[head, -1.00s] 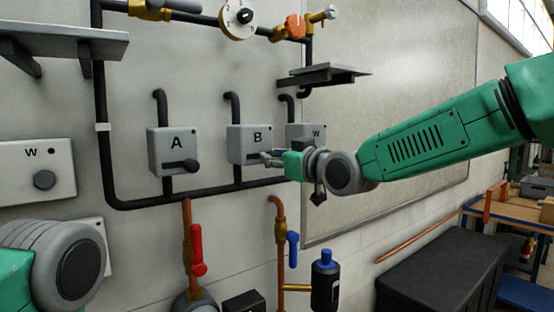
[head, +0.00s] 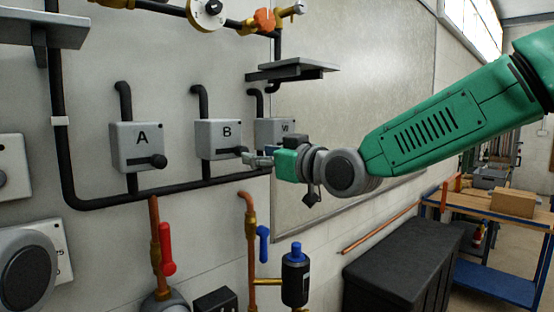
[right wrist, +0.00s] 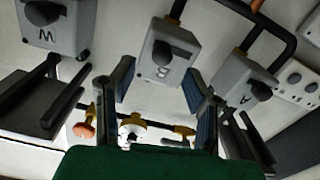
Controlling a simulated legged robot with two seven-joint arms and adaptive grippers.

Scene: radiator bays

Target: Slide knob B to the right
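Box B (head: 218,138) is a grey box on the wall with a slot under its letter. Its dark knob B (head: 240,151) shows at the right end of the slot in the head view. In the right wrist view knob B (right wrist: 162,52) stands out from box B, seen upside down. My right gripper (head: 252,159) is just right of and below knob B in the head view. In the right wrist view its two fingers are apart, with box B showing between them. Contact with the knob cannot be told. My left gripper is out of view.
Box A (head: 137,140) is to the left, with its knob at the slot's right end. A shelf (head: 294,70) juts out above. Dark pipes (head: 190,187) run below the boxes.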

